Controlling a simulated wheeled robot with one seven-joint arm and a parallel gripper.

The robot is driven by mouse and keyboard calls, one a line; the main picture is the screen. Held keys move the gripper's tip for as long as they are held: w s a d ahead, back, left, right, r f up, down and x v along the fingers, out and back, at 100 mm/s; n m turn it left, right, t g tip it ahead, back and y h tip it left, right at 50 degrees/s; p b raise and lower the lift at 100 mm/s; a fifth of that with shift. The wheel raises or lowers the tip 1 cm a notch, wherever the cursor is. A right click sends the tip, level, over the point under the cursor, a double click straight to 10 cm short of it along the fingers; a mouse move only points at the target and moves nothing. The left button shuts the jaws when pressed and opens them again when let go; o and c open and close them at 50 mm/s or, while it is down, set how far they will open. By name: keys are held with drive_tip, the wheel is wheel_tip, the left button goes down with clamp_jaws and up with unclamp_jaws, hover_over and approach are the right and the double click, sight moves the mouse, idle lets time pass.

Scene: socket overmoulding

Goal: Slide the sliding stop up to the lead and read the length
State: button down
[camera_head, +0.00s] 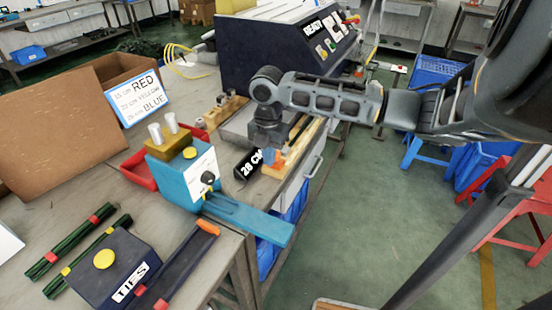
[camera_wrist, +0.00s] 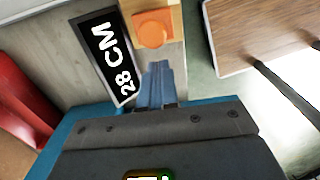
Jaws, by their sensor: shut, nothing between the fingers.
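The sliding stop, an orange block with a round knob (camera_wrist: 153,28), sits on the pale wooden gauge in the wrist view; part of it shows orange beside my fingers in the head view (camera_head: 279,162). My gripper (camera_head: 269,157) points down at the near end of the gauge (camera_head: 304,140). Its blue fingers (camera_wrist: 155,72) are together and empty, just short of the knob in the wrist view; I cannot tell whether they touch it. A black readout (camera_wrist: 107,50) beside the gauge shows "28 CM" (camera_head: 248,164). The lead is hard to make out, as my arm covers part of the gauge.
A teal machine (camera_head: 190,172) with a projecting arm stands left of the gauge. A sign (camera_head: 143,97) lists 15 cm RED, 22 cm YELLOW, 28 cm BLUE. A red tray (camera_head: 138,172), a dark TIES box (camera_head: 105,268) and a large READY machine (camera_head: 265,55) share the bench.

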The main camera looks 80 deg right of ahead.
sight(276, 160)
drive_tip(key=shift+f, duration=0.15)
drive_tip(key=shift+f+b, duration=1.05)
drive_tip(key=shift+f, duration=0.45)
drive_tip(key=shift+d, duration=0.15)
drive_tip(key=shift+s+d+b, duration=0.2)
drive_tip(key=shift+s+d, duration=0.05)
drive_tip(key=shift+d, duration=0.7)
drive_tip(key=shift+s+d+b, duration=0.2)
drive_tip(key=shift+s+d, duration=0.05)
drive_tip(key=shift+d, duration=0.75)
